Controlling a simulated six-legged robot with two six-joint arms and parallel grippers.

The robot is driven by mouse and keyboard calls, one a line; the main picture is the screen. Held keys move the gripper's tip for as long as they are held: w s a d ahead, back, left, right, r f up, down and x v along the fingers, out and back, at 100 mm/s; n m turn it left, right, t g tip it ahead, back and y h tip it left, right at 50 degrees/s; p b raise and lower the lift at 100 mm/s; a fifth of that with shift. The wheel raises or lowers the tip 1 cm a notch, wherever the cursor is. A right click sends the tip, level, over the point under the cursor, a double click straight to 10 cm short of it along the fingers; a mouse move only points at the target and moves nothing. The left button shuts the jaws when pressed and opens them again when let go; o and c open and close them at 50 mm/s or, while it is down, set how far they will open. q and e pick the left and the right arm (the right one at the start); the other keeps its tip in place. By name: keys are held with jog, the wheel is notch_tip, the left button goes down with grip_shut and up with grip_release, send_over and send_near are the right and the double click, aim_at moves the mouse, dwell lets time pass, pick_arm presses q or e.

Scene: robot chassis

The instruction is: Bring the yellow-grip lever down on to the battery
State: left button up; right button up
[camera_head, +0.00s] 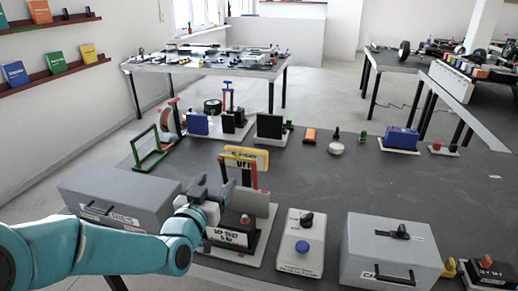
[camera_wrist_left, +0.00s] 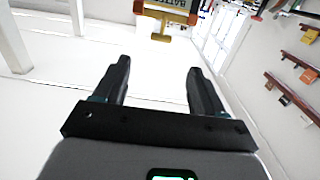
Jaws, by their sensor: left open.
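The yellow-grip lever (camera_head: 246,154) stands raised, with red-and-black arms and a lettered yellow grip at its top. It also shows at the top edge of the left wrist view (camera_wrist_left: 165,13), beyond the fingertips. The dark battery (camera_head: 232,232) with a white label sits on a pale base below the lever, partly hidden by my left arm. My left gripper (camera_head: 213,186) is open and empty, just left of the lever and above the battery's left side. In the left wrist view its two fingers (camera_wrist_left: 160,70) are spread with nothing between them. My right gripper is out of view.
A grey case (camera_head: 120,204) stands left on the dark table, behind my left arm. A white switch box (camera_head: 300,245) and another grey case (camera_head: 388,252) stand to the right. A green frame (camera_head: 149,152) and several small devices line the back. The right middle is clear.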

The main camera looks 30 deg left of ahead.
aim_at(235, 150)
pick_arm(q)
jog(key=p+x, duration=0.1)
jog(key=x, duration=0.4)
jog(key=p+x, duration=0.2)
jog(key=x, duration=0.3)
jog(key=r+p+x, duration=0.1)
jog(key=x, duration=0.4)
jog(key=shift+w+a, duration=0.25)
jog(key=shift+w+p, duration=0.3)
jog(key=shift+w, duration=0.1)
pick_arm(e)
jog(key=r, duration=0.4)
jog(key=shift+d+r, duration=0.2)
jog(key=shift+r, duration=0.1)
